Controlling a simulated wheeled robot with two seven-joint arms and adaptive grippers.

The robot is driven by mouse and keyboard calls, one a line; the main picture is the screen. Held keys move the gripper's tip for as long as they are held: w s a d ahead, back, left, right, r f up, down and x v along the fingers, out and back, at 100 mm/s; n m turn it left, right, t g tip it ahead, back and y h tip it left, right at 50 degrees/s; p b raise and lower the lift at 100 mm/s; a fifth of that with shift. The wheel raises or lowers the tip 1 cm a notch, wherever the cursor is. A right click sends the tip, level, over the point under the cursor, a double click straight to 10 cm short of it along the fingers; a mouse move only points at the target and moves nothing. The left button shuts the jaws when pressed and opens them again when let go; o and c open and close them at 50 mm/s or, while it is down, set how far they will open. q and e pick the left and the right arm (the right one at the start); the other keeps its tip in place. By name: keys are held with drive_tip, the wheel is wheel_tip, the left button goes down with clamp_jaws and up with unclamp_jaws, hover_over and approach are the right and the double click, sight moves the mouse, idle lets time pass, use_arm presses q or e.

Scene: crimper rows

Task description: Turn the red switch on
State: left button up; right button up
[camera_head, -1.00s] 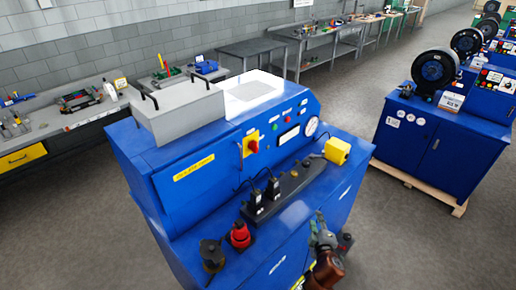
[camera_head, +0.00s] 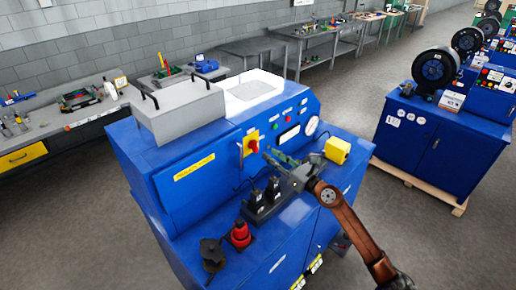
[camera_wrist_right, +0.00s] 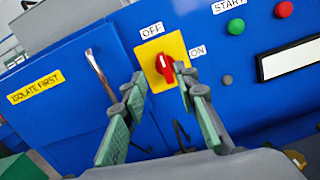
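The red switch (camera_head: 253,146) is a rotary knob on a yellow plate on the sloped front of the blue machine (camera_head: 200,183). In the wrist view the red switch (camera_wrist_right: 166,68) shows between an OFF label (camera_wrist_right: 152,31) above it and an ON label (camera_wrist_right: 197,51) to its right. Its handle stands nearly upright, leaning slightly. My right gripper (camera_head: 269,154) is just to the right of the switch, in front of the panel. In the wrist view its fingers (camera_wrist_right: 160,88) are open, apart on either side below the knob, with nothing between them. My left gripper is not in view.
A yellow box (camera_head: 337,150) and a round gauge (camera_head: 312,125) sit right of the switch. Black plugs (camera_head: 272,189) and a red mushroom-shaped button (camera_head: 240,233) stand on the ledge below. A bent metal handle (camera_wrist_right: 97,80) is left of the knob.

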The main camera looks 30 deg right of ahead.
sight(257, 147)
drive_tip(key=shift+n+g, duration=0.4)
drive_tip(key=shift+n, duration=0.3)
drive_tip(key=x, duration=0.2)
drive_tip(key=p+x, duration=0.1)
drive_tip(key=x, duration=0.5)
drive_tip(key=shift+w+d+f, duration=0.15)
drive_tip(key=shift+w+f, duration=0.1)
drive_tip(key=shift+f, duration=0.1)
drive_tip(key=shift+c, duration=0.5)
clamp_jaws()
